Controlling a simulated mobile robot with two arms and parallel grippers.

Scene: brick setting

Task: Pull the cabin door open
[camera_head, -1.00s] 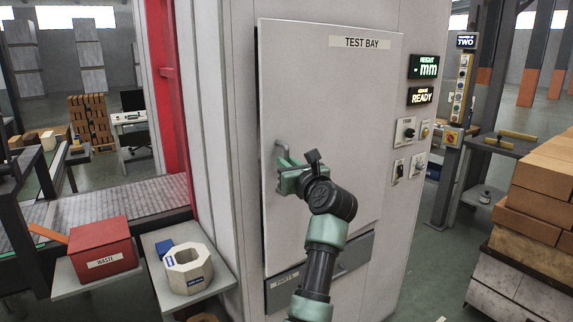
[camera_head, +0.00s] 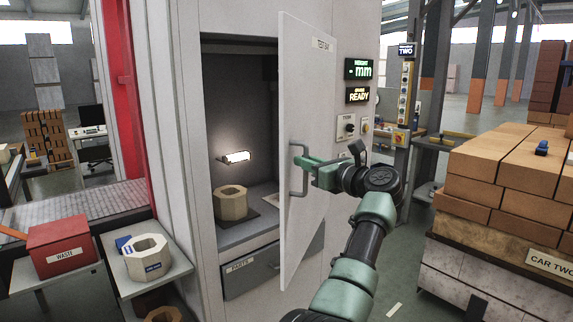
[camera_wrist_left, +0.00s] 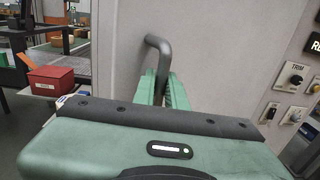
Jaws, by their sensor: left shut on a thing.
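The cabin door (camera_head: 306,110), a pale panel labelled TEST BAY, stands part open, swung outward on its right side. Its bent metal handle (camera_head: 297,172) is on the outer left part of the door. My left gripper (camera_head: 303,163) is shut on the handle. The left wrist view shows the handle (camera_wrist_left: 157,50) rising between the green fingers (camera_wrist_left: 160,88). Inside the cabin (camera_head: 240,90) a lamp (camera_head: 237,157) glows above a tan octagonal block (camera_head: 231,204). My right gripper is not in view.
A PARTS drawer (camera_head: 250,274) sits below the opening. At left are a red WASTE bin (camera_head: 62,248) and a shelf with a pale octagonal block (camera_head: 148,258). Stacked bricks (camera_head: 510,185) stand close to the right of my arm.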

